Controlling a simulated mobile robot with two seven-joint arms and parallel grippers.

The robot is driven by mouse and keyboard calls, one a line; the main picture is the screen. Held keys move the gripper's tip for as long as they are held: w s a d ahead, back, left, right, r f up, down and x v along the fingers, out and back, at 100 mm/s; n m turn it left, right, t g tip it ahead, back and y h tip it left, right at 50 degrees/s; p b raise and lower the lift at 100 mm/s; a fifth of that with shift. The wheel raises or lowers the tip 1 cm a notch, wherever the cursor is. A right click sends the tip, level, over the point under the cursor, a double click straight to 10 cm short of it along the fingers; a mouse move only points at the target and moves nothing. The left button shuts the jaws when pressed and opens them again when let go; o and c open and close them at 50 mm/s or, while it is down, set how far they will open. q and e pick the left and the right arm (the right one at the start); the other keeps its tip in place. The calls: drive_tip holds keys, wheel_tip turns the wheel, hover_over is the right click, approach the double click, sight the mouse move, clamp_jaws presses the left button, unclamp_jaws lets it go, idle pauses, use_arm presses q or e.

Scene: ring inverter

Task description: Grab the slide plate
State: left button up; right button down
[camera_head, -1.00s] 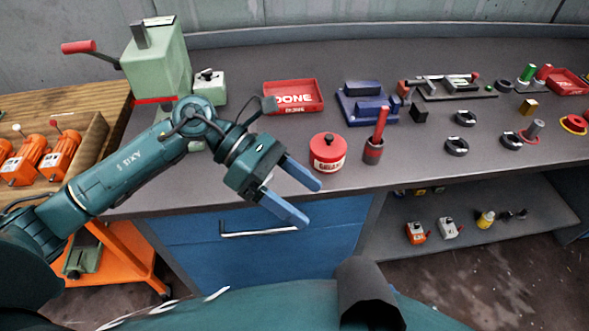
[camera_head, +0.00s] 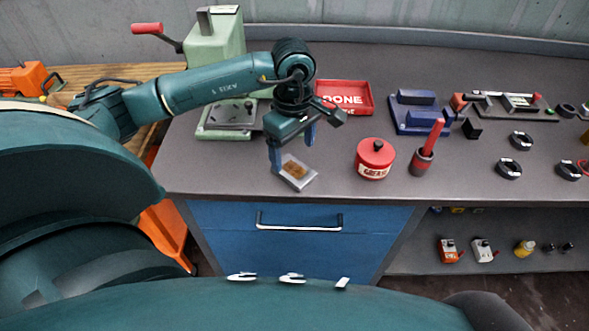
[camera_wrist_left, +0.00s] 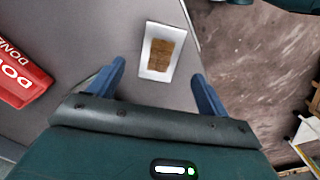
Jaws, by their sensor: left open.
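The slide plate appears to be a small light metal plate with a brown patch (camera_head: 297,173), lying flat near the front edge of the grey bench. It also shows in the left wrist view (camera_wrist_left: 152,72), ahead of and between the fingers. My left gripper (camera_head: 292,148) points down just above and behind the plate, with its blue fingers apart and nothing between them. In the left wrist view the open fingers (camera_wrist_left: 160,74) flank the plate's near end. I cannot tell how high they are above it. My right gripper is not in view.
A red DONE tray (camera_head: 345,97) stands behind the gripper. A red grease tin (camera_head: 375,160) and a brush in a holder (camera_head: 422,161) stand to the right. A green press (camera_head: 215,40) is behind my arm. The bench edge is close in front of the plate.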

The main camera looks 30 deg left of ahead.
sight(294, 169)
use_arm(q)
drive_tip(key=shift+f+p, duration=0.7)
drive_tip(key=shift+f, duration=2.05)
drive_tip(key=shift+c, duration=0.6)
drive_tip(key=shift+r, duration=0.1)
drive_tip(key=c, duration=1.4)
